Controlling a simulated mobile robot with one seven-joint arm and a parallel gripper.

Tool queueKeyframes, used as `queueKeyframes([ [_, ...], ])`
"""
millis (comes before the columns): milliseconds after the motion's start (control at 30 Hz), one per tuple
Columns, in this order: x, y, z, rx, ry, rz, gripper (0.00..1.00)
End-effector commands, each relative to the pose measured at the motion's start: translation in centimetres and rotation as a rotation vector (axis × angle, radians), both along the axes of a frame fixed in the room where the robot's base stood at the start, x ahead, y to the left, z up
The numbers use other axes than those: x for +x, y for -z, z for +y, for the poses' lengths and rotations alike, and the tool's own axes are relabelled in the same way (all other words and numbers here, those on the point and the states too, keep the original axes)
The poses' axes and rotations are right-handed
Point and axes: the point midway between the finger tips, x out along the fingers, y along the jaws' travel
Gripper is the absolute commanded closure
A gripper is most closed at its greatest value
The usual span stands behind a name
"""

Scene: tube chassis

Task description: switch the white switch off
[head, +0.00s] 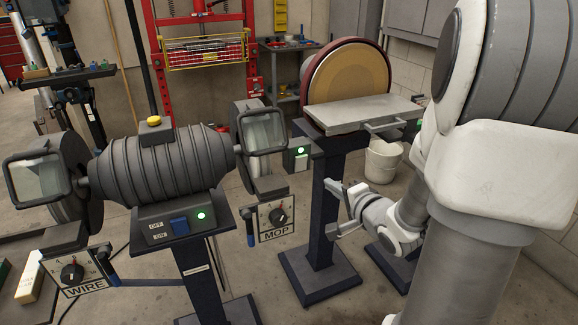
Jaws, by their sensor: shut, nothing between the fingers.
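A small dark switch box (298,157) hangs at the left of the disc sander's table, with a lit green lamp and a small pale patch below it. That patch may be the white switch (302,164); it is too small to read its position. The grinder carries a blue switch (179,225) beside OFF and ON labels and a lit green lamp (201,215). My gripper (340,207) is shut and empty, right of and below the switch box, apart from it. The sander's stand is behind it.
The disc sander (348,78) has a grey table (365,112) above my gripper. The MOP dial panel (277,217) and a glass shield (263,130) lie to the left. A white bucket (383,160) stands behind. My arm covers the right side.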

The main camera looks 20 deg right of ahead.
Motion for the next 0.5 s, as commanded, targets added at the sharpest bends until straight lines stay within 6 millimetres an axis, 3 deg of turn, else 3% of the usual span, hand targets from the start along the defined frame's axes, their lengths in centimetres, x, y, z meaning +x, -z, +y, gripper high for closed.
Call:
queueKeyframes([
  [33,-0.31,0.82,-0.31,0.052,0.014,-0.022,1.00],
  [200,-0.81,0.96,-0.66,0.160,0.033,-0.077,1.00],
  [500,-0.89,0.77,-0.68,0.183,0.036,-0.090,1.00],
])
